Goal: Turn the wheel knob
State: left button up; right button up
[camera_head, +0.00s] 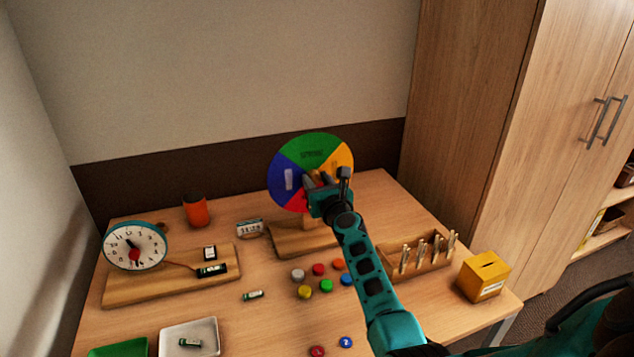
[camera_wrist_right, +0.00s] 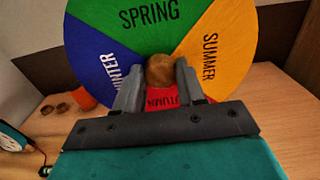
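The season wheel (camera_head: 313,150) stands upright on a wooden base (camera_head: 288,240) at the back of the table. Green SPRING is at the top, blue WINTER left, yellow SUMMER right and red AUTUMN at the bottom. The round brown wheel knob (camera_wrist_right: 160,70) shows at the wheel's middle in the right wrist view; the gripper hides it in the head view. My right gripper (camera_head: 327,178) is in front of the wheel. Its two fingers (camera_wrist_right: 160,82) lie close against both sides of the knob and appear shut on it. My left gripper is not in view.
A clock (camera_head: 135,246) on a wooden board stands left, with an orange cup (camera_head: 196,211) behind. Several coloured discs (camera_head: 327,286) lie in front of the wheel. A peg rack (camera_head: 415,262) and yellow box (camera_head: 484,277) stand right of my arm. A white tray (camera_head: 212,326) is front left.

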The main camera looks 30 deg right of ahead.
jog(key=c, duration=0.5)
jog(key=shift+n, duration=0.3)
jog(key=n, duration=0.6)
jog(key=shift+a+n, duration=0.1)
jog(key=shift+n, duration=0.2)
jog(key=n, duration=0.5)
jog(key=shift+n, duration=0.3)
jog(key=n, duration=0.4)
jog(key=shift+f+n, duration=0.15)
jog(key=shift+n, duration=0.25)
